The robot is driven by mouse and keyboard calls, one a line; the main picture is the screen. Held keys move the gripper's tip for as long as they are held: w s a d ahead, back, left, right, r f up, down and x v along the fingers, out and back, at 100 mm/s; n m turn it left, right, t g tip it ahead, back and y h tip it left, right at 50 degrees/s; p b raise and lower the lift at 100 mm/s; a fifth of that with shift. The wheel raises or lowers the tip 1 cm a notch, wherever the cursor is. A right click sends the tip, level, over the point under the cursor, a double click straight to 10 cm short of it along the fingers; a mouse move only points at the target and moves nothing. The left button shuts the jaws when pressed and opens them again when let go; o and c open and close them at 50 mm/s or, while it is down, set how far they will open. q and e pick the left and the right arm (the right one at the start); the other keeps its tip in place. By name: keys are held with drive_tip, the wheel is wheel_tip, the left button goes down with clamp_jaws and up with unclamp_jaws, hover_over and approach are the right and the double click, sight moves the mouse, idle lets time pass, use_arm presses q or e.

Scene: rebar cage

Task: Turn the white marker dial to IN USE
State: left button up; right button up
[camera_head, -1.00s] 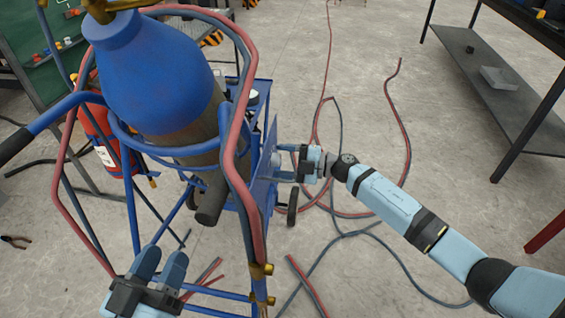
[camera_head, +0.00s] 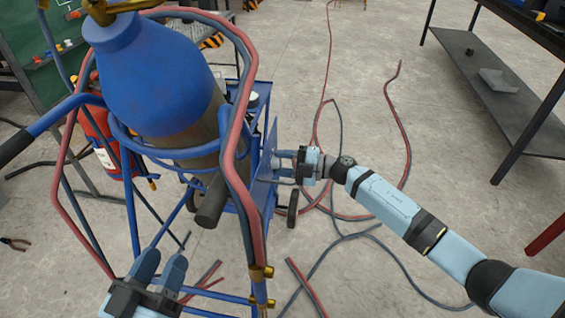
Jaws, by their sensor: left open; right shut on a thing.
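The white marker dial (camera_head: 275,162) is on the face of a blue panel (camera_head: 266,168) on the right side of the blue gas cart, seen nearly edge-on. My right gripper (camera_head: 280,163) reaches in from the right and is shut on the dial. The fingers hide much of it, and its marking and setting cannot be read. My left gripper (camera_head: 160,268) is open and empty at the lower left, in front of the cart's lower frame.
A large blue cylinder (camera_head: 150,80) stands in the cart, with red and dark hoses (camera_head: 243,120) looped over its frame. A red extinguisher (camera_head: 97,140) is behind it. Loose hoses lie on the floor. A metal shelf table (camera_head: 505,95) stands at the right.

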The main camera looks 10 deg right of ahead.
use_arm(q)
drive_tip(key=shift+w+d+f+m+g+b, duration=0.15)
drive_tip(key=shift+f+g+b, duration=0.45)
drive_tip(key=shift+f+b, duration=0.6)
drive_tip(key=shift+d+f+m+g+b, duration=0.15)
drive_tip(key=shift+f+g+b, duration=0.5)
drive_tip(key=shift+f, duration=1)
use_arm(e)
drive_tip(key=shift+n, duration=5.5)
use_arm(q)
drive_tip(key=shift+a, duration=0.1)
drive_tip(key=shift+r+t, duration=0.15)
drive_tip(key=shift+t, duration=0.1)
use_arm(e)
drive_tip(key=o, duration=0.9)
drive_tip(key=shift+o, duration=0.2)
use_arm(q)
wheel_tip(320, 180, up, 4)
drive_tip(key=t+p, duration=0.1)
drive_tip(key=p, duration=0.1)
drive_tip(key=shift+t+p, duration=0.3)
drive_tip(key=shift+p, duration=0.05)
use_arm(e)
drive_tip(key=v, duration=1.4)
